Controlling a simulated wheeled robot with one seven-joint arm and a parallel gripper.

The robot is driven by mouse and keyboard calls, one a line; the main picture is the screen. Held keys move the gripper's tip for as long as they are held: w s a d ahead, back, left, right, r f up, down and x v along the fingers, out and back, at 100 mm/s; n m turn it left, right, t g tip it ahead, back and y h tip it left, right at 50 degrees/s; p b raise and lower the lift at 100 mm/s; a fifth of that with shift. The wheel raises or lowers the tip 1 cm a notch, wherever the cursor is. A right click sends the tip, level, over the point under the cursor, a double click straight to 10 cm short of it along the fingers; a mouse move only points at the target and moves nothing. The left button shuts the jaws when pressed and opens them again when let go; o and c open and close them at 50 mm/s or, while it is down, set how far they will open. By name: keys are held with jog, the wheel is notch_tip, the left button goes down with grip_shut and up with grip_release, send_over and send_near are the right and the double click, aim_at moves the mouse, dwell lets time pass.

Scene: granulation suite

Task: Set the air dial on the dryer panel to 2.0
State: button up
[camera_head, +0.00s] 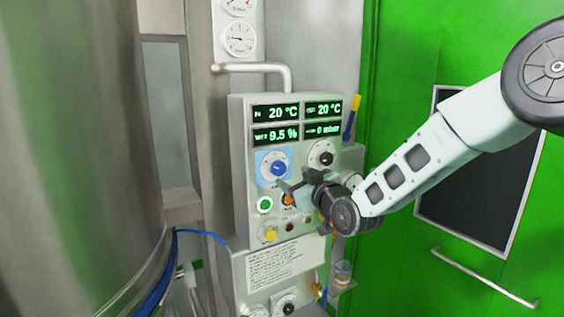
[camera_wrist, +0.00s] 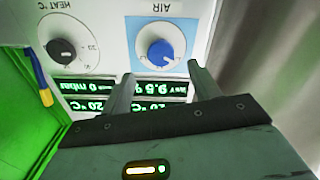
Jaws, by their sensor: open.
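The air dial (camera_head: 277,168) is a blue knob on a light-blue square plate, left of centre on the dryer panel (camera_head: 240,140). In the upside-down wrist view, the air dial (camera_wrist: 160,49) sits under the label "AIR"; its scale numbers are too small to read. My gripper (camera_head: 289,182) is open and empty, in front of the panel just below and right of the dial. In the wrist view its two fingers (camera_wrist: 161,75) point toward the dial, one to each side, with the dial beyond their tips. I see no clear contact.
The black heat dial (camera_head: 321,153) is right of the air dial. Lit readouts (camera_head: 297,121) are above; a green button (camera_head: 265,205) and yellow knob (camera_head: 269,234) are below. A steel vessel (camera_head: 80,150) fills the left. A yellow-and-blue tool (camera_head: 351,117) hangs at the panel's right.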

aim_at(280, 169)
jog(key=p+x, duration=0.3)
jog(key=x, duration=0.4)
jog(key=shift+w+a, duration=0.15)
jog(key=shift+a, duration=0.05)
jog(key=c, duration=1)
